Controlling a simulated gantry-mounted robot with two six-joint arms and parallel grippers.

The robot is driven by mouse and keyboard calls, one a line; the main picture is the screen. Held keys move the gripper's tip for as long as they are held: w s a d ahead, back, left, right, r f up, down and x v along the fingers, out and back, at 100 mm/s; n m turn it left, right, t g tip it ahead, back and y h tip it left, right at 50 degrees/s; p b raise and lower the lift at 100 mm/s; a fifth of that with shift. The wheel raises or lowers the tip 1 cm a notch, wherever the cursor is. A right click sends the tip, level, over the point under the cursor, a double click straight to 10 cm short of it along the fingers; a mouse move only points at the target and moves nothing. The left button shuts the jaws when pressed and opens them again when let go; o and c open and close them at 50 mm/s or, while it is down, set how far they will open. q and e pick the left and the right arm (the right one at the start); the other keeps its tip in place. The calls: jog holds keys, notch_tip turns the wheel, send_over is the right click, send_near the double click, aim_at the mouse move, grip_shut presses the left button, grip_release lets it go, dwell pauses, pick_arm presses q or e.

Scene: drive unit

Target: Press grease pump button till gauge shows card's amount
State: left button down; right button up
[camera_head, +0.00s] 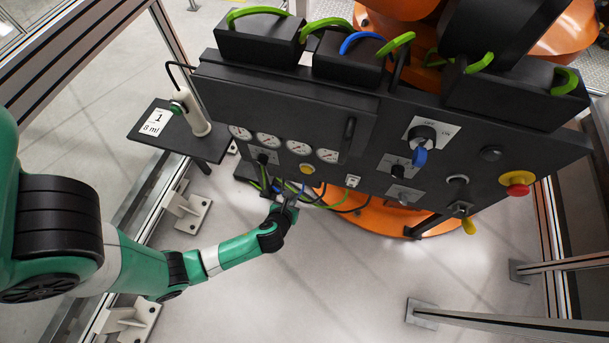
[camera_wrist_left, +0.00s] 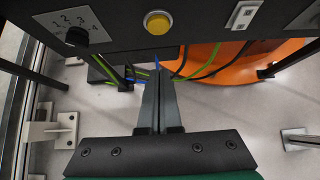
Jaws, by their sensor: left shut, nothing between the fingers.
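The card (camera_head: 154,123) reads "1" and "8 ml" and lies on a black side shelf. A row of several round white gauges (camera_head: 267,140) sits on the black panel; their readings are too small to tell. A yellow button (camera_head: 307,169) is below the gauges, and it also shows at the top of the left wrist view (camera_wrist_left: 157,22). I cannot tell which part is the pump. My left gripper (camera_head: 288,205) is shut and empty, below and in front of the yellow button, apart from it. In the left wrist view its fingertips (camera_wrist_left: 158,80) point towards the panel's lower edge. My right gripper is not in view.
A numbered selector knob (camera_wrist_left: 77,37) is left of the button. A white cylinder (camera_head: 196,114) with a green-ringed part stands on the shelf (camera_head: 172,145). Cables hang below the panel. A red emergency stop (camera_head: 518,188) is far right. Floor in front is free.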

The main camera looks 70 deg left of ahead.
aim_at(306, 173)
pick_arm(q)
jog(key=b+x, duration=0.3)
jog(key=x, duration=0.1)
jog(key=w+a+r+b+x, duration=0.1)
jog(key=b+x, duration=0.1)
jog(key=x, duration=0.2)
jog(key=r+b+x, duration=0.1)
jog(key=b+x, duration=0.2)
jog(key=x, duration=0.2)
jog(key=shift+w+a+r+b, duration=0.1)
jog(key=shift+w+a+b, duration=0.15)
jog(key=shift+b, duration=0.1)
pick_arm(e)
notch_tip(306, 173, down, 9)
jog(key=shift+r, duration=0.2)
